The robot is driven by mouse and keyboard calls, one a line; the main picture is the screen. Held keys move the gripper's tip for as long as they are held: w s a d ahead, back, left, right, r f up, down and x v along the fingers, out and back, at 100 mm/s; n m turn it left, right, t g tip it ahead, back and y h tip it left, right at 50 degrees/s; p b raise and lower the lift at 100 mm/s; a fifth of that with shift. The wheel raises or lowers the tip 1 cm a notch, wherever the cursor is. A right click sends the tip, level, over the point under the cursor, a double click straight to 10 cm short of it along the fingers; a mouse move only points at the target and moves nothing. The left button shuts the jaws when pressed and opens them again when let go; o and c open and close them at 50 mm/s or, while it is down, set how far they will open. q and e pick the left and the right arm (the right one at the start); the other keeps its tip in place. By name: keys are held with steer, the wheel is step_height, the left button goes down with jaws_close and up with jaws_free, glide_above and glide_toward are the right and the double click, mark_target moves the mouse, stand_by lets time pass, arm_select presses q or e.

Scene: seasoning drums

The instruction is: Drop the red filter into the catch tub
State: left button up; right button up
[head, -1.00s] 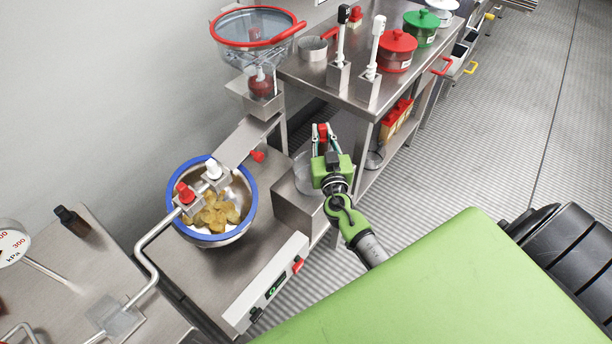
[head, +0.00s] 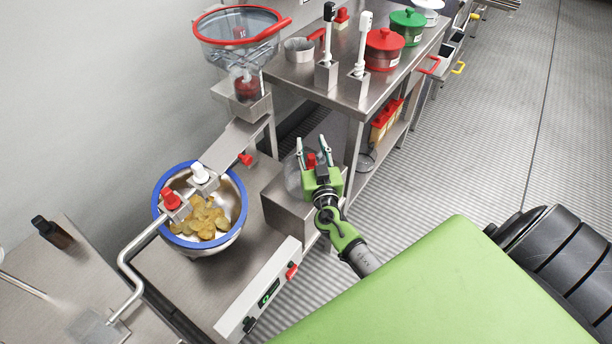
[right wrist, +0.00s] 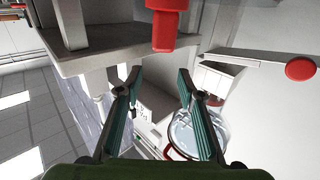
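The right gripper (head: 312,146) is open over the right side of the work table. The red filter (head: 311,160) shows between its spread fingers in the head view. In the right wrist view, which looks upside down, the red filter (right wrist: 163,28) is beyond the open fingers (right wrist: 157,80) and touches neither, so it is loose below them. A clear round tub (head: 292,180), apparently the catch tub, stands under and left of the gripper, partly hidden by it. I cannot tell whether the filter is inside it. My left gripper is not in view.
A steel bowl with blue rim (head: 163,202) holds yellowish chunks on the left. A clear red-rimmed hopper (head: 240,45) stands above a chute with a red knob (head: 245,160). A steel table behind holds a red pot (head: 384,50) and a green pot (head: 408,24). Floor at right is clear.

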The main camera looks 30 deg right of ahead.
steer(key=shift+s, duration=0.15)
steer(key=v, duration=1.1)
steer(key=shift+s+a, duration=0.2)
steer(key=shift+s, duration=0.15)
steer(key=shift+f, duration=0.1)
steer(key=s+a+f+n+g+y, duration=0.1)
steer(key=s+f+g, duration=0.25)
steer(key=f, duration=0.65)
steer(key=s+a+f+n+g+y, duration=0.15)
steer(key=s+f, duration=0.35)
steer(key=f, duration=0.5)
steer(key=s+f+n+g+y, duration=0.1)
steer(key=s+f+g, duration=0.35)
steer(key=f, duration=0.65)
steer(key=s+a+f+n+g+y, duration=0.1)
steer(key=s+a+f+g, duration=0.1)
steer(key=s+f, duration=0.3)
steer(key=s+a+f+n+g+y, duration=0.1)
steer(key=s+f, duration=0.4)
steer(key=s, duration=0.8)
steer(key=s+a+f+n+g+y, duration=0.1)
steer(key=s+a+f+g, duration=0.2)
steer(key=s+f, duration=0.3)
steer(key=s+a, duration=0.1)
steer(key=s, duration=0.3)
steer(key=shift+s, duration=0.1)
steer(key=shift+c, duration=0.4)
